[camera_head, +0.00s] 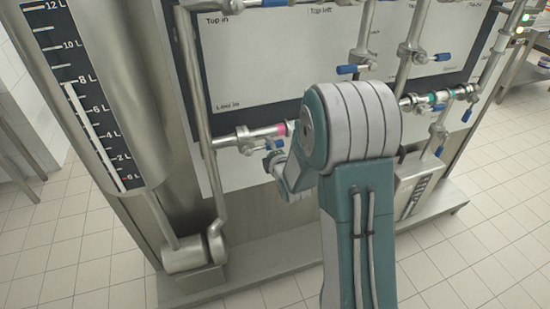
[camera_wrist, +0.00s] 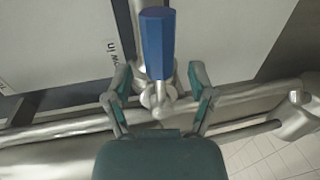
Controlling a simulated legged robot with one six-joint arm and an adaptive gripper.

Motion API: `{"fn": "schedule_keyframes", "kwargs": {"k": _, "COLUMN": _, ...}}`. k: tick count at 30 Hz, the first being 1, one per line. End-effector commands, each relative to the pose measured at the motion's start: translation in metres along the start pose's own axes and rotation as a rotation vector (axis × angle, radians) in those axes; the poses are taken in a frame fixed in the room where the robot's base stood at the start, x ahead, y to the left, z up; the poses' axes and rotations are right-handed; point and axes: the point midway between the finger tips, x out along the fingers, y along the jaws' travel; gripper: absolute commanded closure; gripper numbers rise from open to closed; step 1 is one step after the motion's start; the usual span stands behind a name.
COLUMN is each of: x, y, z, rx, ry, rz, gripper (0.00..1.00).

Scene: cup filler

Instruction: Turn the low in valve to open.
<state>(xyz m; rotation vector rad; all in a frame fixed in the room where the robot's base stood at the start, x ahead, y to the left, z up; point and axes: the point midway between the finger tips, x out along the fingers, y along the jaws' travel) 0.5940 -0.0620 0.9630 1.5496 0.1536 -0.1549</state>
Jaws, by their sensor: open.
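The low in valve shows in the wrist view as a blue handle (camera_wrist: 157,42) on a metal stem, beside an upside-down, partly cut label (camera_wrist: 113,52) on the panel. My gripper (camera_wrist: 159,72) is open, with one finger on each side of the handle and its stem. Gaps show between the fingers and the handle, and nothing is gripped. In the head view my arm covers much of this area. Part of my gripper (camera_head: 274,162) shows below the pipe with the pink band (camera_head: 279,129), under the "Low in" label (camera_head: 228,106).
A tank gauge (camera_head: 95,100) and a vertical pipe (camera_head: 195,90) stand at the left. Other blue-handled valves (camera_head: 346,70) sit above and to the right. In the wrist view a horizontal metal pipe (camera_wrist: 55,130) runs close behind my fingers. Tiled floor lies in front.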

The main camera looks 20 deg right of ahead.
Motion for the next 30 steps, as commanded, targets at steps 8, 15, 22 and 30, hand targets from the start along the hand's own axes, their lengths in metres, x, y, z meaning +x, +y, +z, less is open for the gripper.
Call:
{"fn": "schedule_keyframes", "kwargs": {"k": 8, "x": -0.059, "y": 0.0, "z": -0.001, "rx": -0.001, "ry": 0.0, "rz": 0.0, "gripper": 0.28}}
{"fn": "schedule_keyframes", "kwargs": {"k": 15, "x": -0.092, "y": -0.001, "z": -0.002, "rx": -0.002, "ry": 0.001, "rz": 0.0, "gripper": 0.28}}
{"fn": "schedule_keyframes", "kwargs": {"k": 22, "x": -0.098, "y": -0.001, "z": -0.002, "rx": -0.002, "ry": 0.002, "rz": 0.0, "gripper": 0.28}}
{"fn": "schedule_keyframes", "kwargs": {"k": 30, "x": -0.097, "y": -0.001, "z": -0.002, "rx": -0.002, "ry": 0.002, "rz": -0.001, "gripper": 0.28}}
